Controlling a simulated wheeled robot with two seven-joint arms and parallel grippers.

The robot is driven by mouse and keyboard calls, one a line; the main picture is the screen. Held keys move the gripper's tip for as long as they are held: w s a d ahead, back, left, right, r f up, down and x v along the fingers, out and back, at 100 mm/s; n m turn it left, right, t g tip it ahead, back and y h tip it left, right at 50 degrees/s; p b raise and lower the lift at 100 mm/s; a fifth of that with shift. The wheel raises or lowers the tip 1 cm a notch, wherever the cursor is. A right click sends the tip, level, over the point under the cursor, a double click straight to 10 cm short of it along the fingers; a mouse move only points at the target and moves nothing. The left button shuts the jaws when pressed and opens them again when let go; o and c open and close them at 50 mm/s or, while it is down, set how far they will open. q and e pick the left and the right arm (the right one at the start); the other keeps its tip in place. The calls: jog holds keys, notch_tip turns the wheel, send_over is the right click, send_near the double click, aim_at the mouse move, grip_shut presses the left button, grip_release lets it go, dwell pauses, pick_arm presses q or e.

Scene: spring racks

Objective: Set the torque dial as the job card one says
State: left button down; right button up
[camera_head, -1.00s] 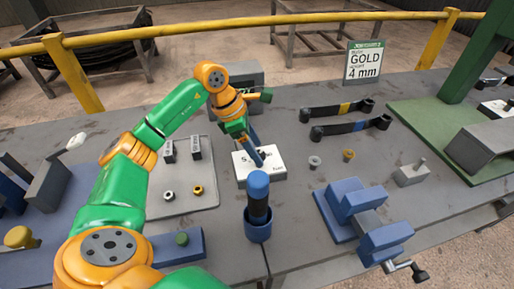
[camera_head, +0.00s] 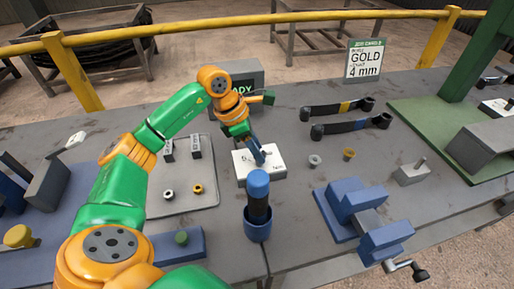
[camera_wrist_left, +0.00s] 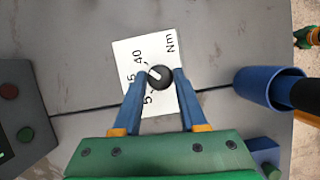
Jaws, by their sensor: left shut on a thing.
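The torque dial is a white block (camera_head: 240,168) on the table, with a dark round knob (camera_wrist_left: 160,79) on top. Its face carries 5, 15, 40 and Nm; the knob's white mark points up and left in the left wrist view, roughly between the 15 and the 40. My left gripper (camera_head: 262,157) reaches down over the block, its blue fingers shut on the knob from both sides, as the left wrist view (camera_wrist_left: 160,74) shows. The job card (camera_head: 365,60) stands at the back and reads GOLD and 4 mm; its smaller print is hard to read. My right gripper does not show clearly.
A blue holder (camera_head: 258,229) with a blue-topped tool stands just in front of the dial. A blue vise (camera_head: 360,215) is to the right, two dark wrenches (camera_head: 350,127) behind. A grey box reading READY (camera_head: 243,88) stands behind my arm. A tray (camera_head: 200,205) lies left.

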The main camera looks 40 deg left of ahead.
pick_arm(q)
jog(key=n+t+y+b, duration=0.1)
jog(key=n, duration=0.3)
jog(key=shift+d+n, duration=0.1)
jog(key=shift+n, duration=0.3)
jog(key=shift+d+n+t+y+b, duration=0.15)
jog(key=shift+n+y, duration=0.35)
jog(key=shift+n, duration=0.5)
jog(key=shift+a+n+t+y+b, duration=0.15)
jog(key=shift+n+y, duration=0.35)
jog(key=shift+n, duration=0.5)
jog(key=shift+d+r, duration=0.1)
jog(key=shift+c, duration=2.2)
grip_release()
jog(key=v, duration=0.7)
jog(key=shift+s, duration=0.1)
